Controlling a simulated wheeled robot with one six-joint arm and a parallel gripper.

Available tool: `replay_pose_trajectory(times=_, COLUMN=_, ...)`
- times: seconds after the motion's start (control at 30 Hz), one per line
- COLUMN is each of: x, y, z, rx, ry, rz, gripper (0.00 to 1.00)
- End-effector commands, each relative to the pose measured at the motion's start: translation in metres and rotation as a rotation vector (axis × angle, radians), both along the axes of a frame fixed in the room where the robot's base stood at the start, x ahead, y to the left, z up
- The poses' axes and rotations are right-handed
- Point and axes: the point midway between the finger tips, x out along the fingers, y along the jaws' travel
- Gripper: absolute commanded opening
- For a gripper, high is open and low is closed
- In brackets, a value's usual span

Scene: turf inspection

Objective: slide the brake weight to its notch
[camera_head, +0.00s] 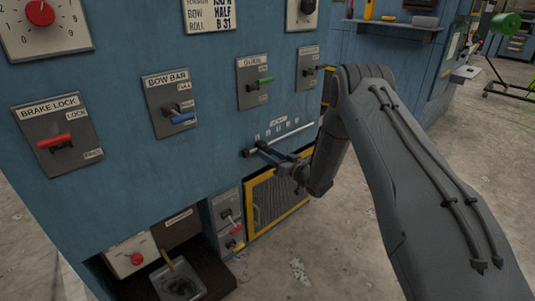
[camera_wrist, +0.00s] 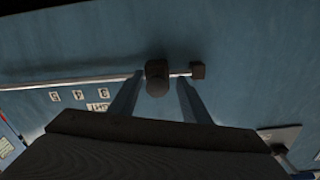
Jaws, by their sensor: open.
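The brake weight (camera_wrist: 157,79) is a small dark block with a rounded knob on a thin pale rod (camera_wrist: 75,80). In the wrist view it sits near the rod's right end, a little left of a dark end block (camera_wrist: 198,71). My gripper (camera_wrist: 157,84) is open, with one finger on each side of the weight and a visible gap on both sides. In the head view my gripper (camera_head: 274,155) is at the left part of the rod (camera_head: 291,138) on the blue panel. Individual notches cannot be made out.
Upside-down number labels (camera_wrist: 78,95) run along the rod in the wrist view. The head view shows a red BRAKE LOCK lever (camera_head: 54,141), a blue BOW BAR lever (camera_head: 182,118) and a green-handled lever (camera_head: 260,83) above and left. A yellow-framed mesh (camera_head: 275,200) is below.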

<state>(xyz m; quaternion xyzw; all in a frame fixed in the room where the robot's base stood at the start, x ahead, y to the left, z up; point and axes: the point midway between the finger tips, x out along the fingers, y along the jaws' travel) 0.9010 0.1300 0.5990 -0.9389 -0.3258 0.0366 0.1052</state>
Motion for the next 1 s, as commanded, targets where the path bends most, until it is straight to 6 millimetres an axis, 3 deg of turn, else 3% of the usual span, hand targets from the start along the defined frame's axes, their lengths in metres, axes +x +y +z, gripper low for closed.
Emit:
replay_pose_trajectory(times=0.3, x=-0.039, y=-0.032, z=0.001, rx=0.001, ry=0.002, rz=-0.002, gripper=0.43)
replay_pose_trajectory(times=0.5, x=-0.054, y=-0.043, z=0.000, rx=0.001, ry=0.001, rz=-0.001, gripper=0.43)
replay_pose_trajectory(times=0.87, x=-0.056, y=-0.044, z=0.001, rx=0.000, ry=0.000, rz=0.000, gripper=0.43)
replay_pose_trajectory(times=1.0, x=-0.050, y=-0.042, z=0.010, rx=-0.035, ry=0.017, rz=-0.018, gripper=0.43)
